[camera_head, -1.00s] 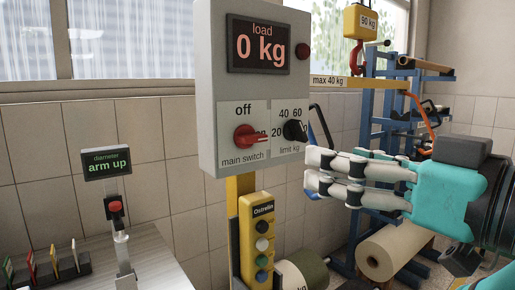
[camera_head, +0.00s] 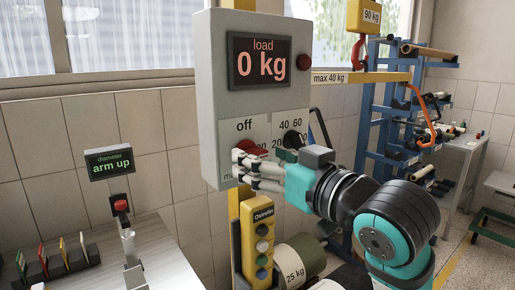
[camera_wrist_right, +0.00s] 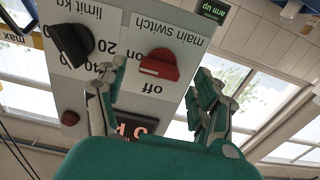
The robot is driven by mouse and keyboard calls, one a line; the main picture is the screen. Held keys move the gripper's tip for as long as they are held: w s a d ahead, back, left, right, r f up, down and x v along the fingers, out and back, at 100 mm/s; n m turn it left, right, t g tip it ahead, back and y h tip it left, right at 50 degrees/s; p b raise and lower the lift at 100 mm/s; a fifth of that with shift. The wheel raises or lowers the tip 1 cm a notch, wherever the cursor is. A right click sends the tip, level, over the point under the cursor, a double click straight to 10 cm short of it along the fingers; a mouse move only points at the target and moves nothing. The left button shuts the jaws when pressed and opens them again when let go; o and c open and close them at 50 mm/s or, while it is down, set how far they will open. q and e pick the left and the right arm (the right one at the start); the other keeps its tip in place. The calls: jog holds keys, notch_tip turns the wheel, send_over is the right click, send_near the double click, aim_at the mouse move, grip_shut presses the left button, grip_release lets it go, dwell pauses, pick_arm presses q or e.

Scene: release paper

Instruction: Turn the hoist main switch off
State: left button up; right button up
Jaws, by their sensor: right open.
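The grey control box (camera_head: 207,95) carries the red main switch knob (camera_head: 251,146), partly hidden behind my right gripper's fingers in the head view. In the right wrist view, which is upside down, the red knob (camera_wrist_right: 158,66) shows clearly, with "off" on one side and "on" beside it. Its bar lies sideways, toward "on". My right gripper (camera_head: 245,169) is open in front of the switch. In the wrist view its fingers (camera_wrist_right: 153,92) stand apart, to either side of the knob's lower area. I cannot tell whether they touch it. My left gripper is not in view.
The black limit knob (camera_head: 292,140) sits close to the right of the switch. The load display (camera_head: 260,60) reads 0 kg. Below hangs a yellow button pendant (camera_head: 258,235).

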jog(key=shift+x, duration=1.1)
jog(key=c, duration=1.2)
jog(key=shift+o, duration=0.2)
